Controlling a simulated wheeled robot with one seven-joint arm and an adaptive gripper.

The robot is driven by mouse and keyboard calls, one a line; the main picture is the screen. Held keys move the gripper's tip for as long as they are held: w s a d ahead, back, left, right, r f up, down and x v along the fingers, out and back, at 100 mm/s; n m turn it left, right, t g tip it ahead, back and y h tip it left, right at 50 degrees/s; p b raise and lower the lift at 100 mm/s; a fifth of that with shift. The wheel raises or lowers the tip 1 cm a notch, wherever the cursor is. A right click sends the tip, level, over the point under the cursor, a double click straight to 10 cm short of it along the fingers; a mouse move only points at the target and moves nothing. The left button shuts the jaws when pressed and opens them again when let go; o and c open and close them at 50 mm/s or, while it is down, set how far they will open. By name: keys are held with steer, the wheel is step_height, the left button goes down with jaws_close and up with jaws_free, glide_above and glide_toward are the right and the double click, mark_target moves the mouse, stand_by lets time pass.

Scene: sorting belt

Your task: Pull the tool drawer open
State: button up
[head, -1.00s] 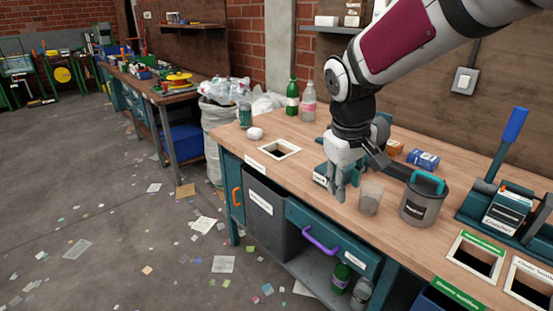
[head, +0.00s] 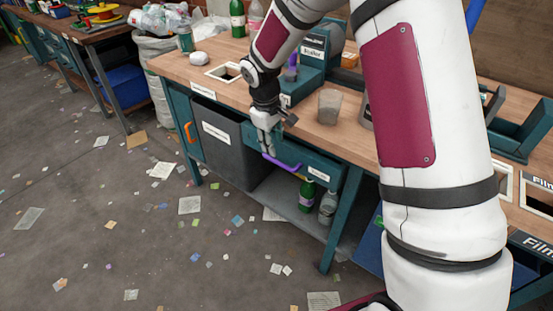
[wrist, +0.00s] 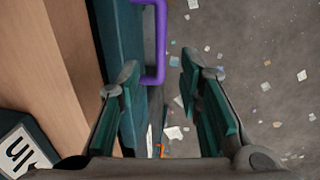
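The tool drawer (head: 312,166) is a teal front under the wooden worktop, flush with the bench, so it looks shut. Its purple bar handle (head: 283,163) sticks out from the front. My gripper (head: 268,150) points down at the left end of the handle, just in front of the drawer. In the wrist view the handle (wrist: 160,45) runs up from between the two open fingers (wrist: 158,75). The fingers stand apart, and I see no grip on the handle. The gripper hides part of the handle's left end in the head view.
A grey bin (head: 222,146) and an orange-handled cupboard (head: 187,133) lie left of the drawer. A green bottle (head: 307,194) stands on the shelf below. A clear cup (head: 329,106) stands on the worktop (head: 180,68). The floor in front has only scattered paper.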

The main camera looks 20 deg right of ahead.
mark_target(277, 161)
steer(key=f, duration=0.2)
steer(key=f+b, duration=0.1)
steer(key=f, duration=0.2)
steer(key=d+f, duration=0.1)
steer(key=f, duration=0.1)
steer(key=shift+w+f, duration=0.35)
steer(key=shift+w, duration=0.05)
jaws_close()
